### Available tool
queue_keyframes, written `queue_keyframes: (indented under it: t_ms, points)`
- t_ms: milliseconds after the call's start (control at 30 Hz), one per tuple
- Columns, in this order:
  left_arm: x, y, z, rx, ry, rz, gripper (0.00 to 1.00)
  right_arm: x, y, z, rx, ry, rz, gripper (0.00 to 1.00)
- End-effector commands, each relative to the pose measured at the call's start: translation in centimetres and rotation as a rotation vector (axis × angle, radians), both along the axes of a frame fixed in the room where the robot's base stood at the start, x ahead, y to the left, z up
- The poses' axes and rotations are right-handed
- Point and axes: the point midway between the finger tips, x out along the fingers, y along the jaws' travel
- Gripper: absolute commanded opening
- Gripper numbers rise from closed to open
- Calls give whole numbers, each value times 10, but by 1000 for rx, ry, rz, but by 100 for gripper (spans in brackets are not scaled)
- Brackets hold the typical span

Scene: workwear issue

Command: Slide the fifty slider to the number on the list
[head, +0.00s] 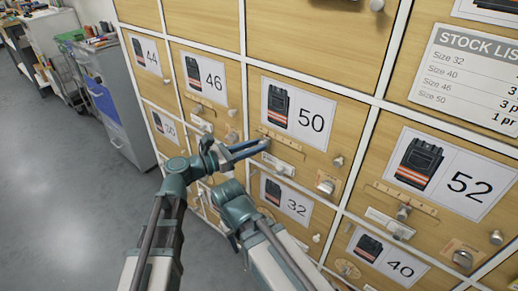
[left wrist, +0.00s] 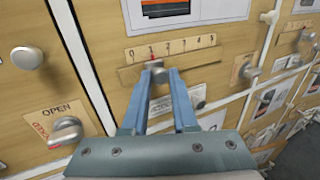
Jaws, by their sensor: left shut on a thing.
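The fifty drawer front has a picture label reading 50 (head: 292,112) with a slider scale below it. In the left wrist view the scale (left wrist: 180,48) runs from 0 to 5, and a red pointer sits at about 1. My left gripper (head: 262,146) is shut on the slider knob (left wrist: 157,70), just below the scale. In the head view the fingers hide the knob. The stock list (head: 468,75) at upper right shows 1 pr for Size 50; its right edge is cut off. My right gripper is not in view.
Neighbouring drawers 46 (head: 205,78), 52 (head: 462,184), 32 (head: 286,200) and 40 (head: 388,263) carry similar labels and protruding knobs. A turn knob marked OPEN (left wrist: 66,132) stands left of the fingers. Grey floor (head: 60,200) is clear at left.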

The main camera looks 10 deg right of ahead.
Motion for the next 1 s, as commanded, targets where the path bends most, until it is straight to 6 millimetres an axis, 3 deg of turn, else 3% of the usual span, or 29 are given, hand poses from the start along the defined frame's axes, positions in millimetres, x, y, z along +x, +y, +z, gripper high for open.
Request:
queue_keyframes:
  t_ms: [100,133,300,667,1000]
  points:
    - [0,0,0,0,0,0,0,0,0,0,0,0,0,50]
    - [0,0,0,0,0,0,30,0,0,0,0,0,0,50]
    - [-1,0,0,0,0,0,56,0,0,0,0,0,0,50]
    - [-2,6,0,0,0,1,56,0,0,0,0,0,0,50]
    - [-21,71,0,0,0,5,56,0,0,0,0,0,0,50]
